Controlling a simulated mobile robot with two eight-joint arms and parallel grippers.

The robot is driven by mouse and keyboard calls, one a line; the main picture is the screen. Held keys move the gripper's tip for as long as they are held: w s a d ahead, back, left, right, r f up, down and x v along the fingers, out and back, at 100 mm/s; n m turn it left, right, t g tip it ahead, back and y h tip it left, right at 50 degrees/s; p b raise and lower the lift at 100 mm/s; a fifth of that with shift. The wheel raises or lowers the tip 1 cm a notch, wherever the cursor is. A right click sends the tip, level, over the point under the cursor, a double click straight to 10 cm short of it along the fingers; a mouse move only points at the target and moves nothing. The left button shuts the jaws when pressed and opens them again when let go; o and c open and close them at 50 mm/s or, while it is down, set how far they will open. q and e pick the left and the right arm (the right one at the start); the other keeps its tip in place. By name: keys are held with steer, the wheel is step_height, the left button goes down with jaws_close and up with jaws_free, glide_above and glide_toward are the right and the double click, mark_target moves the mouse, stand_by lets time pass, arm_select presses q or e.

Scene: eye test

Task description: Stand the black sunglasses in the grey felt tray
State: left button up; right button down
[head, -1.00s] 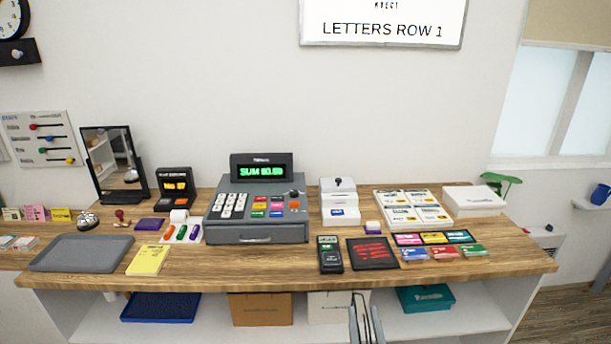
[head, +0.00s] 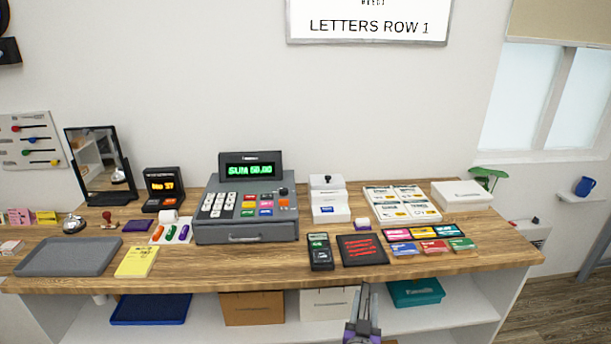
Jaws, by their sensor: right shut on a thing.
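The grey felt tray (head: 68,257) lies flat at the left front of the wooden counter and looks empty. My right gripper (head: 364,294) shows at the bottom edge, in front of the counter's front edge and right of the middle. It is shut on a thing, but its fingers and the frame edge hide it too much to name. The tray is well to the left of this gripper and higher in the picture. I cannot make out the black sunglasses anywhere. My left gripper is not in view.
A yellow pad (head: 137,262) lies just right of the tray. A cash register (head: 247,236), a card terminal (head: 320,252) and a black mat with red marks (head: 362,249) stand along the counter (head: 220,268). A mirror (head: 100,165) stands behind the tray. Boxes fill the shelf below.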

steer(key=shift+a, duration=0.1)
